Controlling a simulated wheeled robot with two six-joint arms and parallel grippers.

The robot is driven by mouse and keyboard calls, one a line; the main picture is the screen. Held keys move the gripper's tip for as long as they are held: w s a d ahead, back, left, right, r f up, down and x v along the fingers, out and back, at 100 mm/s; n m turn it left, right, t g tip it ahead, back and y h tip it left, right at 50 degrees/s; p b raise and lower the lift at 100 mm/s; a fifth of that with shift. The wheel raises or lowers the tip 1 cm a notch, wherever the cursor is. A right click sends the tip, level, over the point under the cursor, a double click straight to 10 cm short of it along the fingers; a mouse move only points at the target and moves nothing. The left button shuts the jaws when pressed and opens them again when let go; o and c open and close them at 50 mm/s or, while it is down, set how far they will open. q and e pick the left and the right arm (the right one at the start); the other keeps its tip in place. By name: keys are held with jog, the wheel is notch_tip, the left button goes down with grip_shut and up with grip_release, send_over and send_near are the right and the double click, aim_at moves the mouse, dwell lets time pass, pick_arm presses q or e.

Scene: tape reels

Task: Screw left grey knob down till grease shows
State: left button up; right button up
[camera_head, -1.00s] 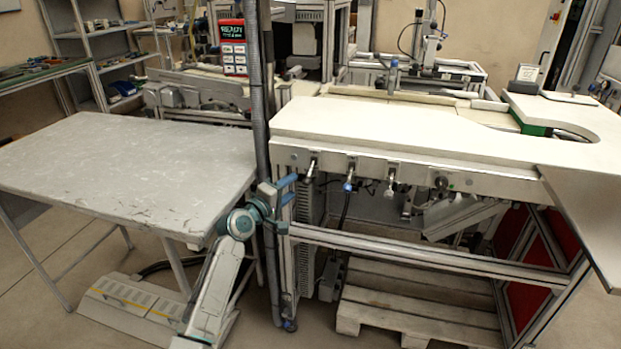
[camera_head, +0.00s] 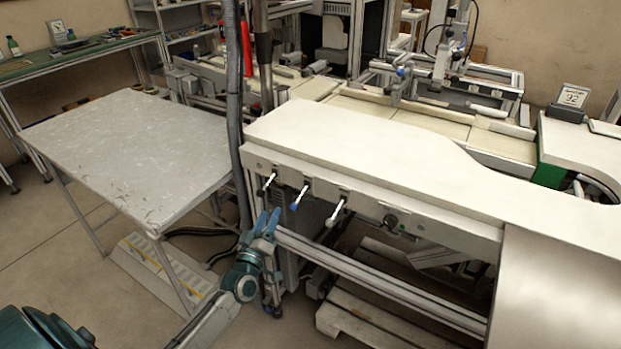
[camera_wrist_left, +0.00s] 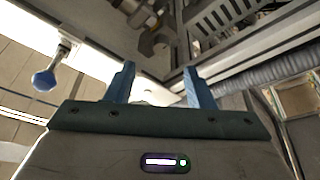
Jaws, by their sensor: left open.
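Three small levers with knobs hang from the front rail of the cream-topped bench. The left grey knob (camera_head: 268,183) is nearest the upright hose. A blue knob (camera_head: 294,206) is to its right, and another grey knob (camera_head: 330,222) further right. My left gripper (camera_head: 268,221) is open and empty below the left grey knob, apart from it. In the left wrist view its blue fingers (camera_wrist_left: 158,72) point up and apart. A blue round knob (camera_wrist_left: 45,80) shows at left there, outside the fingers. My right gripper is not in view.
The cream bench (camera_head: 370,150) has a metal frame and lower rail (camera_head: 370,280) close to my left gripper. A grey table (camera_head: 130,150) stands at left. A dark hose (camera_head: 236,120) runs upright between them. A pallet (camera_head: 370,325) lies under the bench.

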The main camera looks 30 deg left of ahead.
aim_at(280, 184)
pick_arm(q)
jog(key=x, duration=1)
jog(key=shift+a, duration=0.35)
jog(key=shift+r, duration=0.1)
jog(key=c, duration=1)
